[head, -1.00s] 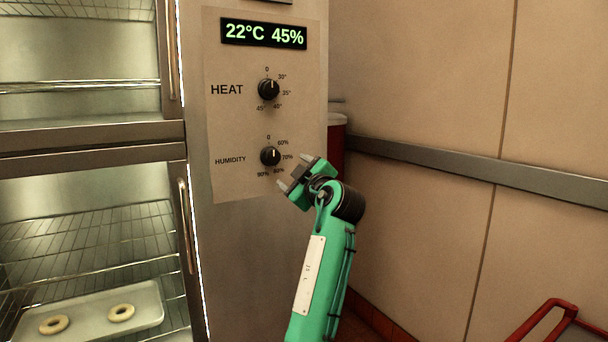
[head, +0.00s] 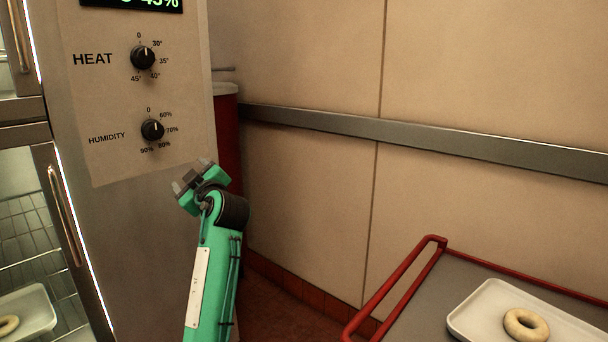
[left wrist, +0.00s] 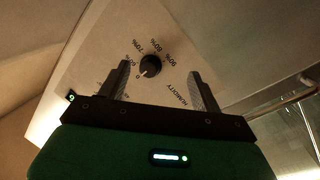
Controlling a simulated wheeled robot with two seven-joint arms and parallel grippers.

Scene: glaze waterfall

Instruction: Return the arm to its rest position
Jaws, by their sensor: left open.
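My left arm rises from the bottom in the head view. Its green gripper (head: 190,176) is open and empty, below and right of the humidity knob (head: 152,130) on the cabinet's control panel. In the left wrist view, the two fingers (left wrist: 160,88) stand apart, with the humidity knob (left wrist: 150,66) seen between them and beyond. The gripper appears clear of the knob. The knob's white mark points near 0. The heat knob (head: 143,57) is above, its mark also near the top. My right gripper is out of view.
The steel cabinet (head: 130,230) stands at left, with a door handle (head: 64,215) and a tray (head: 38,308) inside. A red-railed cart (head: 395,288) at lower right carries a white tray (head: 466,318) with a dough ring (head: 526,325). A red bin (head: 228,135) stands behind the gripper.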

